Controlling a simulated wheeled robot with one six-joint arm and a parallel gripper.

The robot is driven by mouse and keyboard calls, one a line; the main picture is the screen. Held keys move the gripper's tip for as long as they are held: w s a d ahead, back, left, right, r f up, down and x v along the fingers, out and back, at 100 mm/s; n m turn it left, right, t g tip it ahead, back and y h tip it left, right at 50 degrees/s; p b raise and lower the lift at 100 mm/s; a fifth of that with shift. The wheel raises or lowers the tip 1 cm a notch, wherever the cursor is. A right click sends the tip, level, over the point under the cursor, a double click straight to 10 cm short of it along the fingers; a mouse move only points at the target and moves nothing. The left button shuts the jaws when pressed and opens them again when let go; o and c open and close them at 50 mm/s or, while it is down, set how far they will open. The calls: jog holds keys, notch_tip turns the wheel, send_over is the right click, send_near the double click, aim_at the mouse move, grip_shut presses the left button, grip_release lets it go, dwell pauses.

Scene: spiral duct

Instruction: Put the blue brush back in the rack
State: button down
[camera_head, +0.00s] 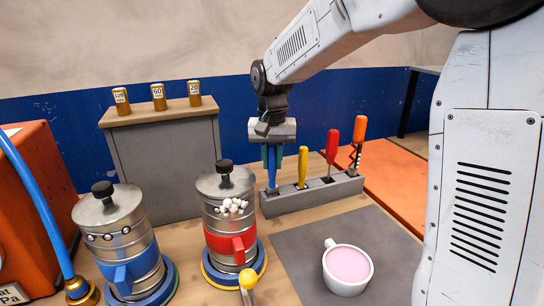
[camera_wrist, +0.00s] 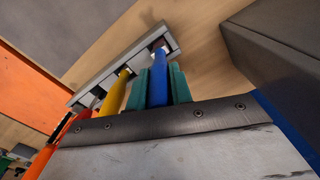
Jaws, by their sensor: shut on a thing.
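My gripper (camera_head: 272,160) is shut on the blue brush (camera_head: 272,179), with its green fingers on either side of the blue handle. The brush is upright over the left end of the grey rack (camera_head: 318,196), and its lower end meets the leftmost slot. I cannot tell how deep it sits. In the wrist view the blue brush (camera_wrist: 158,72) runs between the green fingers to the end slot of the rack (camera_wrist: 112,58). A yellow-handled tool (camera_head: 303,167), a red-handled one (camera_head: 332,146) and an orange-handled one (camera_head: 359,131) stand in the other slots.
A steel canister with a red band (camera_head: 222,237) stands just left of the rack, and one with a blue band (camera_head: 125,250) farther left. A pink-filled cup (camera_head: 347,268) sits on a dark mat (camera_head: 300,250) in front. A grey cabinet (camera_head: 165,160) stands behind.

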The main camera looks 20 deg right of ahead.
jog(key=shift+f, duration=1.05)
jog(key=c, duration=1.2)
grip_release()
jog(key=shift+o, duration=0.2)
notch_tip(320, 180, up, 8)
jog(key=shift+f, duration=0.1)
